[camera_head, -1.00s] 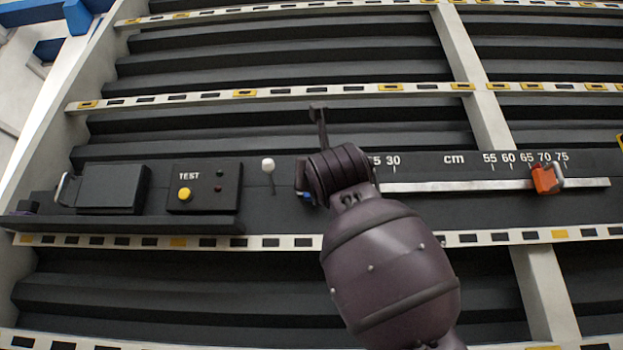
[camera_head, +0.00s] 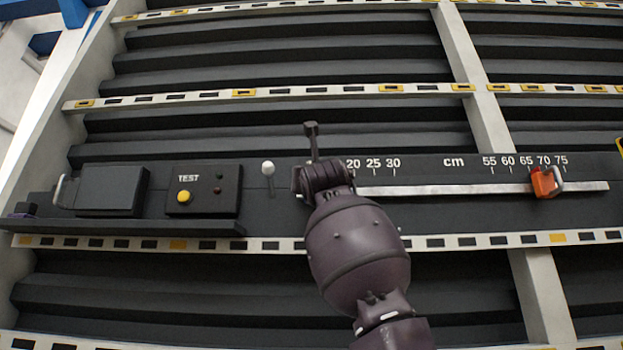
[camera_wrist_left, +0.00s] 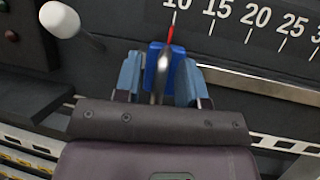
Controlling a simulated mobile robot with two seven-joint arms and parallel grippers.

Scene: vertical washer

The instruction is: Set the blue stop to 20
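The blue stop (camera_wrist_left: 154,60) sits on the scale rail in the left wrist view. Its red pointer (camera_wrist_left: 170,38) points at about 10. A metal handle (camera_wrist_left: 161,80) stands out from its front. The two fingers of my left gripper (camera_wrist_left: 160,78) are on either side of the handle, open, with gaps between them and it. In the head view my left gripper (camera_head: 322,178) covers the stop at the left end of the rail. The scale mark 20 (camera_head: 353,164) is just right of the gripper. My right gripper is not in view.
An orange stop (camera_head: 544,182) sits near 70 on the metal rail (camera_head: 450,189). A white-knobbed lever (camera_head: 268,168) stands close left of my gripper. Further left is the TEST box (camera_head: 203,190) with a yellow button. The rail between the gripper and the orange stop is clear.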

